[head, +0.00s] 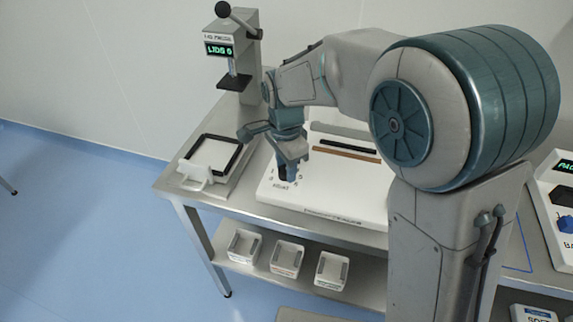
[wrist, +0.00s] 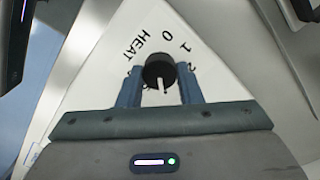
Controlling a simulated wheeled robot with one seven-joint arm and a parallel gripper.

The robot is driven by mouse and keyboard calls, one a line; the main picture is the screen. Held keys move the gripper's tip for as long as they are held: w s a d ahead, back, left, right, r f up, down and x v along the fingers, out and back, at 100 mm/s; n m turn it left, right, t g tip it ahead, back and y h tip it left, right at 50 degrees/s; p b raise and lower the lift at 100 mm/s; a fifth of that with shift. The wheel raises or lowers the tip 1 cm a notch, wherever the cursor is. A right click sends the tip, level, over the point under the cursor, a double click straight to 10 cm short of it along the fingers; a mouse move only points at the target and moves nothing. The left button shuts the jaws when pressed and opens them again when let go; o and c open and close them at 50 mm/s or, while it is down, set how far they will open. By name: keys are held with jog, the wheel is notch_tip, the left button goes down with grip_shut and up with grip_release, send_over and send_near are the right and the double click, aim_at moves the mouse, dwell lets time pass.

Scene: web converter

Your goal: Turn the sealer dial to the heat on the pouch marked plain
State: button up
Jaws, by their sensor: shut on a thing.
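The sealer (head: 330,207) is a white box with dark and brown bars along its back, on the steel table in the head view. Its dial (wrist: 159,69) is a round black knob with a white pointer line, seen in the wrist view. The pointer line faces down in that picture, toward my gripper's palm. The word HEAT and the marks 0, 1 and 2 curve around the dial; other marks are partly hidden by the fingers. My gripper (head: 288,173) points down at the sealer's left front, its fingers shut on the dial. I cannot make out a pouch marked plain.
A grey press (head: 238,60) with a green display reading LIDS 0 stands at the back left. A black-rimmed frame (head: 213,157) lies left of the sealer. Several white bins, including one bin (head: 287,257), stand on the lower shelf. Another console (head: 556,205) is at the right edge.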

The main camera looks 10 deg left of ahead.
aim_at(285, 169)
jog(key=shift+r, duration=0.1)
jog(key=o, duration=1)
notch_tip(285, 169, up, 14)
jog(key=shift+w+a+f, duration=0.1)
jog(key=shift+f, duration=0.05)
